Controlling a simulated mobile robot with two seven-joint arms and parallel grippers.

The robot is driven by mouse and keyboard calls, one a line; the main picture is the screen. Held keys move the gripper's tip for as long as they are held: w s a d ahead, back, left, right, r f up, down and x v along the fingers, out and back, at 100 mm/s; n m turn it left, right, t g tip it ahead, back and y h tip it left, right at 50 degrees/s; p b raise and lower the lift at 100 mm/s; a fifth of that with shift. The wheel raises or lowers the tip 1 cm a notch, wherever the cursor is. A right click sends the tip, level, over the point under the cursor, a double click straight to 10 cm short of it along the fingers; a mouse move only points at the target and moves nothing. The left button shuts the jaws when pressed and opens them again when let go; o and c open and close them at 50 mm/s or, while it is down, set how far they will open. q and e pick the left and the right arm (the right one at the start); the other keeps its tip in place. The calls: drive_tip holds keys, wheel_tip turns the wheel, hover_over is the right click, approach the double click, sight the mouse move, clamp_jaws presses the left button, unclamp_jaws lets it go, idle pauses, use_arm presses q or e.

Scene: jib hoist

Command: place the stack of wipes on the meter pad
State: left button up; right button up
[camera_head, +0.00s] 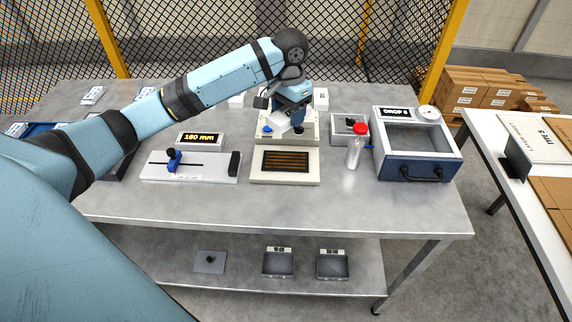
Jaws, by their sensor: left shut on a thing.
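My left gripper (283,118) is shut on a small white slab, which looks like the stack of wipes (279,124). The slab is tilted and partly hidden by the fingers. It is in front of a cream-coloured device (308,136) with a blue part on its left, at the back middle of the table. I cannot tell whether slab and device touch. A cream block with a dark slatted top (286,162) lies just in front of that device. I cannot tell which of these is the meter pad. My right gripper is not in view.
A gauge reading 160 mm (200,139) stands behind a white slide fixture (205,167) on the left. A red-capped bottle (352,155) and a blue DROP bin (410,168) stand on the right. The table's front strip (290,210) is clear. Trays (278,265) sit on the lower shelf.

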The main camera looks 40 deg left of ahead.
sight(285, 160)
use_arm(q)
drive_tip(key=r, duration=0.1)
drive_tip(key=a+r, duration=0.1)
drive_tip(key=r, duration=0.1)
drive_tip(key=shift+w+a, duration=0.2)
drive_tip(key=shift+w, duration=0.2)
wheel_tip(285, 160, down, 19)
drive_tip(key=shift+w+a+f, duration=0.1)
drive_tip(key=shift+f, duration=0.1)
drive_tip(key=shift+p, duration=0.35)
drive_tip(key=o, duration=0.9)
drive_tip(key=shift+f, duration=0.1)
drive_tip(key=shift+m, duration=0.3)
wheel_tip(285, 160, up, 12)
drive_tip(key=shift+r+b, duration=0.15)
drive_tip(key=shift+b, duration=0.35)
